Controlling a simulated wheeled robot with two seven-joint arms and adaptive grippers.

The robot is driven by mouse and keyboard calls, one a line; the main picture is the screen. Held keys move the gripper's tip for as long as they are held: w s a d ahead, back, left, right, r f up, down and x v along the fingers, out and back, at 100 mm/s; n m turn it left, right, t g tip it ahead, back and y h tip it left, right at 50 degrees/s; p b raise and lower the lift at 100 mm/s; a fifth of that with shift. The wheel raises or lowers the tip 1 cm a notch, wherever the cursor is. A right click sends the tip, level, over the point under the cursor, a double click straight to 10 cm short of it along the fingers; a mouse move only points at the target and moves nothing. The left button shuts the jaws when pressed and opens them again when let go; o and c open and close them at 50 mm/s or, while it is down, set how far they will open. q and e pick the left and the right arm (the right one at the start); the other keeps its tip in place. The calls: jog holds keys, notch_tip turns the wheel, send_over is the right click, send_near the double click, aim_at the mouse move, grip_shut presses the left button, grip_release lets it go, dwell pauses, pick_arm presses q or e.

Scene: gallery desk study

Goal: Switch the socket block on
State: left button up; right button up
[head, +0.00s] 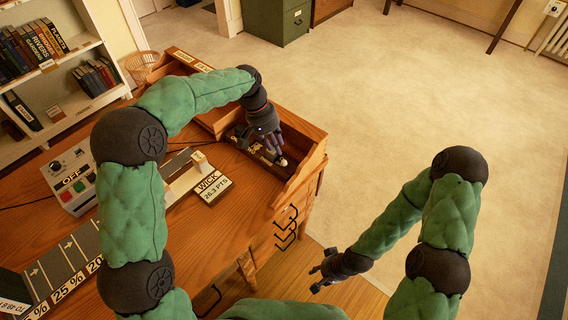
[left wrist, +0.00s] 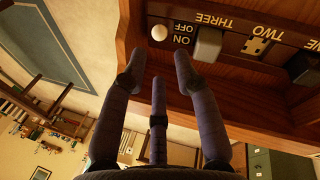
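The socket block (left wrist: 226,41) lies in the wooden compartment at the desk's right end. The left wrist view shows it upside down, with labels ONE, TWO and THREE. A white round switch knob (left wrist: 159,32) sits beside its ON and OFF labels; I cannot tell which way it is set. The knob also shows in the head view (head: 283,162). My left gripper (head: 270,146) is over the block. Its fingers (left wrist: 158,75) are spread and empty, their tips near the knob, with no clear contact. My right gripper (head: 316,277) is open and empty, low beside the desk.
A grey plug (left wrist: 207,44) sits at THREE; socket TWO (left wrist: 257,47) looks empty. Wooden walls (head: 305,170) enclose the compartment. A WICK sign (head: 211,187) and a control box reading OFF (head: 72,180) stand on the desk. The floor (head: 390,110) to the right is clear.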

aim_at(283, 161)
pick_arm(q)
jog(key=b+x, duration=0.3)
jog(key=x, duration=0.6)
jog(key=shift+d+f, duration=0.15)
jog(key=shift+f, duration=0.25)
